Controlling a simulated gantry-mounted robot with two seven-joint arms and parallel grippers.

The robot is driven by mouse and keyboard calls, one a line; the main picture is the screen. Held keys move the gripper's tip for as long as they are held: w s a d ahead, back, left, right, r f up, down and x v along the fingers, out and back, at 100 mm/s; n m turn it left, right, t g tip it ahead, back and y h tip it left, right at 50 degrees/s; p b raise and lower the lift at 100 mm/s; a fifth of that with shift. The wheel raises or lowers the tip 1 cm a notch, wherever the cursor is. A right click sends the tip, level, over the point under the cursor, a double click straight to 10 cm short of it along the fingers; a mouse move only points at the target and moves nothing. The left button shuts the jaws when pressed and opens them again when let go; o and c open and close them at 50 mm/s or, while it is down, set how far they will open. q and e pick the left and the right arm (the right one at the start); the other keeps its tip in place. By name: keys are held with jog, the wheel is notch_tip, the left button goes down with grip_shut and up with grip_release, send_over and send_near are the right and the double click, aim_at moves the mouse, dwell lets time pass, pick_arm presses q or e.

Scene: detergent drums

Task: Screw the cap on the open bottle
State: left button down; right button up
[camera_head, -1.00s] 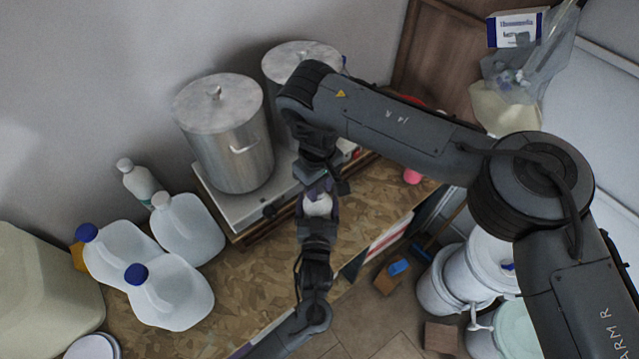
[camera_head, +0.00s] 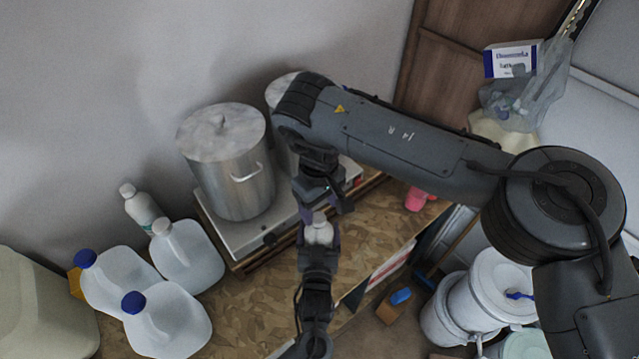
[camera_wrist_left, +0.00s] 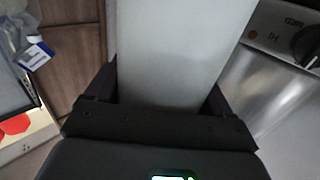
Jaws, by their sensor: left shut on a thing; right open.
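In the head view a small white bottle (camera_head: 319,234) stands up between the dark fingers of my left gripper (camera_head: 319,244), over the near edge of the worktop. My left gripper is shut on it. In the left wrist view the pale, smooth body of the bottle (camera_wrist_left: 175,50) fills the space between the fingers. My right gripper (camera_head: 325,208) points down just above the bottle's top and is open. The bottle's narrow white top shows below it. I cannot tell whether this top is a cap or a bare neck, and no separate cap is visible.
Two blue-capped jugs (camera_head: 168,322), another jug (camera_head: 188,256) and a slim bottle (camera_head: 140,208) stand at left. Metal pots (camera_head: 228,165) on a hotplate (camera_head: 225,238) stand behind the grippers. The patterned worktop (camera_head: 245,300) has bare space. White buckets (camera_head: 470,305) stand at lower right.

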notch_tip(320, 180, up, 8)
dwell(0.4)
jog(key=shift+r, duration=0.1)
pick_arm(q)
grip_release()
jog(key=shift+s, duration=0.15)
jog(key=s+b, duration=0.1)
jog(key=s, duration=0.9)
jog(key=shift+s+a+b, duration=0.25)
jog(key=shift+s+b, duration=0.05)
jog(key=shift+b, duration=0.1)
pick_arm(e)
jog(key=shift+f, duration=0.95)
